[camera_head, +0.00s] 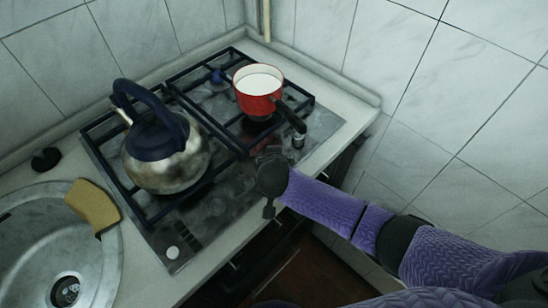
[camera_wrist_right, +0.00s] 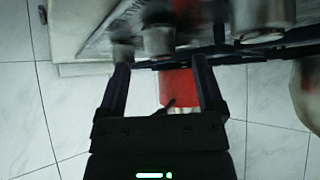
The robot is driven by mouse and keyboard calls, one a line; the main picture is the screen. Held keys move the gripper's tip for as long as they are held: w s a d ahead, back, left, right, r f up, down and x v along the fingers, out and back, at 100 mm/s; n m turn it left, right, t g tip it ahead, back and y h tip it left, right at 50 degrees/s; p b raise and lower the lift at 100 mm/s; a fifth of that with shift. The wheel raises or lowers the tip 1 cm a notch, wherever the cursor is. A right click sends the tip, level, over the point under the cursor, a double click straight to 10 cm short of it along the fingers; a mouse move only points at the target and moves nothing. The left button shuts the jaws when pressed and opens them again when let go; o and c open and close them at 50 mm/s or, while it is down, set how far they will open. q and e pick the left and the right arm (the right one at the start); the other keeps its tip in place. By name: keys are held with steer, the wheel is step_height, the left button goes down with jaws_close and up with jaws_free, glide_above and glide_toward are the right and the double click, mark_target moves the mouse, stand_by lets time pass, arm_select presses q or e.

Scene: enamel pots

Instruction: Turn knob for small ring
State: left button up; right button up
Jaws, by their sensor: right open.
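The stove knobs stand along the right front part of the hob. One silver knob (camera_head: 298,140) shows in the head view, just right of my right gripper (camera_head: 270,155); other knobs there are hidden behind the gripper. In the right wrist view, my right gripper (camera_wrist_right: 161,68) is open with nothing held. Knobs show beyond its fingertips: one (camera_wrist_right: 122,52) by the left fingertip, one (camera_wrist_right: 158,40) between the fingers, and a large one (camera_wrist_right: 264,18) to the right. I cannot tell whether a finger touches a knob. My left gripper is not in view.
A red pot (camera_head: 257,104) of white liquid stands on the back right grate, its dark handle pointing towards the knobs. A steel kettle (camera_head: 165,160) stands on the left grate. A sink (camera_head: 40,225) with a sponge (camera_head: 93,206) is at left. A tiled wall is at right.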

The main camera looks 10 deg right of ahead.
steer(key=shift+b+x, duration=0.55)
steer(key=shift+x, duration=1.25)
